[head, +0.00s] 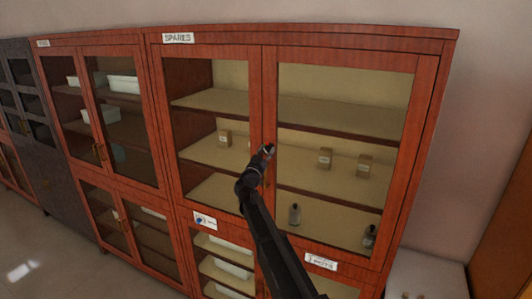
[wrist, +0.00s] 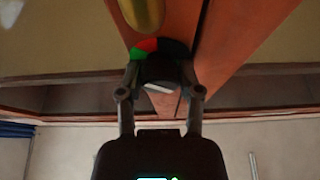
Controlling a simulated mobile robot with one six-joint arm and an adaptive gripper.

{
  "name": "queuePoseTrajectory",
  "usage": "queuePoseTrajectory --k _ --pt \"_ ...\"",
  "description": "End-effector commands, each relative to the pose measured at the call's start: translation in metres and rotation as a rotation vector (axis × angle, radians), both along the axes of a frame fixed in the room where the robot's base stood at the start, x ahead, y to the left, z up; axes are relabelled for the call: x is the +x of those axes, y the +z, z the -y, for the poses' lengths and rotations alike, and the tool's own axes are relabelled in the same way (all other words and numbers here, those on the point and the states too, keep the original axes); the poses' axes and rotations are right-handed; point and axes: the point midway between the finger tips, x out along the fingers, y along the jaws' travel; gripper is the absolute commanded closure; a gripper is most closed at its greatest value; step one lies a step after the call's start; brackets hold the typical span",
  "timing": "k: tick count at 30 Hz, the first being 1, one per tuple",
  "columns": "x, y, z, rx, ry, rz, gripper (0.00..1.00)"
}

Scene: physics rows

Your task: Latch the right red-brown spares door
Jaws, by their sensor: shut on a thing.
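The red-brown spares cabinet carries a SPARES label (head: 178,38). Its right door (head: 345,48), glass in a wood frame, looks closed beside the left door (head: 212,52). My gripper (head: 267,150) is at the seam between the doors, at mid height. In the wrist view my gripper (wrist: 160,88) is shut on a dark round latch knob, whose red and green marks (wrist: 147,44) show beyond the fingers. A brass handle (wrist: 143,12) is just above the knob in that view. My gripper and arm hide the knob in the head view.
Small boxes (head: 325,157) and bottles (head: 295,214) stand behind the glass. Lower doors with labels (head: 320,261) are below. Another red-brown cabinet (head: 95,50) adjoins on the left. Open floor (head: 45,255) lies at the lower left.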

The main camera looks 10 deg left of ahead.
Motion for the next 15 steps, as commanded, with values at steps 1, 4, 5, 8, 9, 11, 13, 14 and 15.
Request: queuePoseTrajectory --k 1,4,5,8,9,11,13,14,15 --pt "0.0025 0.0011 -0.0024 0.038 0.001 0.016 1.0" --pt "0.0027 0.0017 -0.0021 0.127 0.001 0.048 1.0" --pt "0.0028 0.0017 -0.0021 0.153 0.002 0.058 1.0" --pt "0.0029 0.0022 -0.0019 0.243 0.001 0.091 1.0" --pt "0.0029 0.0022 -0.0018 0.279 0.0 0.103 1.0" --pt "0.0029 0.0026 -0.002 0.332 0.001 0.124 1.0" --pt "0.0029 0.0027 -0.0021 0.394 0.001 0.145 1.0" --pt "0.0028 0.0029 -0.002 0.419 0.001 0.154 1.0" --pt "0.0028 0.003 -0.0022 0.452 0.002 0.166 1.0"
